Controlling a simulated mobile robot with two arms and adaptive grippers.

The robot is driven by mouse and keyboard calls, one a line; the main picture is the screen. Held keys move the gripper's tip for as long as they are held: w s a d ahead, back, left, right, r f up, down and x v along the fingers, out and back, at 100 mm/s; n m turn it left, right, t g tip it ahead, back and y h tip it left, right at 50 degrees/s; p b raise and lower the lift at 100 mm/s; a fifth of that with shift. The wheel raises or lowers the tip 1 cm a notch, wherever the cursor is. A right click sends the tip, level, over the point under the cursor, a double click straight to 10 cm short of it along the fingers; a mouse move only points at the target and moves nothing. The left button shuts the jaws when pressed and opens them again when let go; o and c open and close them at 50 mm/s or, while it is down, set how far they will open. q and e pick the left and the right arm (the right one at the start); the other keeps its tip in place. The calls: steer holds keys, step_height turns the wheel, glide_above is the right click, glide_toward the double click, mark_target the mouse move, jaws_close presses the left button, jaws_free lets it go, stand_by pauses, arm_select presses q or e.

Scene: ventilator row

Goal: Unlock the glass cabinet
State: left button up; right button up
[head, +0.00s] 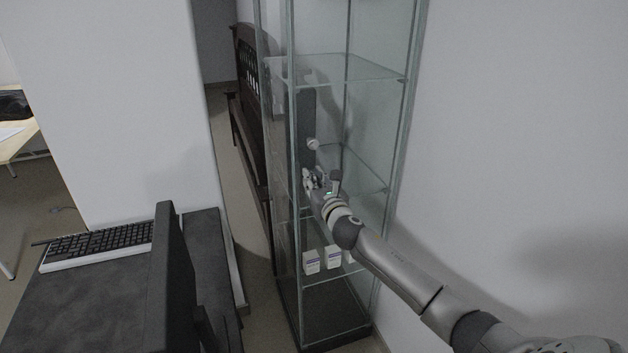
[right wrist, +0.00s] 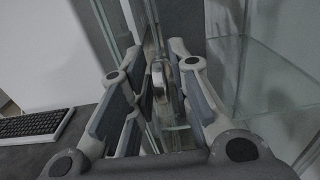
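The glass cabinet (head: 345,200) stands against the wall in the middle of the head view, its panes and shelves clear. A dark upright plate (head: 308,105) with a round pale knob (head: 313,144) is on its front. My right gripper (head: 308,180) is at the cabinet front, just below the knob. In the right wrist view the right gripper (right wrist: 157,68) has its fingers apart, with a silver metal piece (right wrist: 158,80) in the gap. I cannot tell whether the fingers touch it, or whether it is a handle or part of the lock. My left gripper is not in view.
Small white boxes (head: 312,261) stand on a lower shelf. A dark desk (head: 110,290) with a keyboard (head: 95,246) and a monitor (head: 172,270) is at the left. A brown wooden bench (head: 252,130) stands behind the cabinet's left side.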

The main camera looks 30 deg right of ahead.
steer(key=shift+s, duration=0.1)
jaws_close()
steer(key=shift+r+m, duration=0.1)
steer(key=shift+m, duration=0.2)
steer(key=m, duration=0.4)
steer(key=shift+d+m, duration=0.1)
steer(key=shift+m, duration=0.3)
steer(key=m, duration=0.4)
steer(key=shift+m+p, duration=0.3)
steer(key=m, duration=0.4)
steer(key=shift+d, duration=0.1)
steer(key=shift+m, duration=2.1)
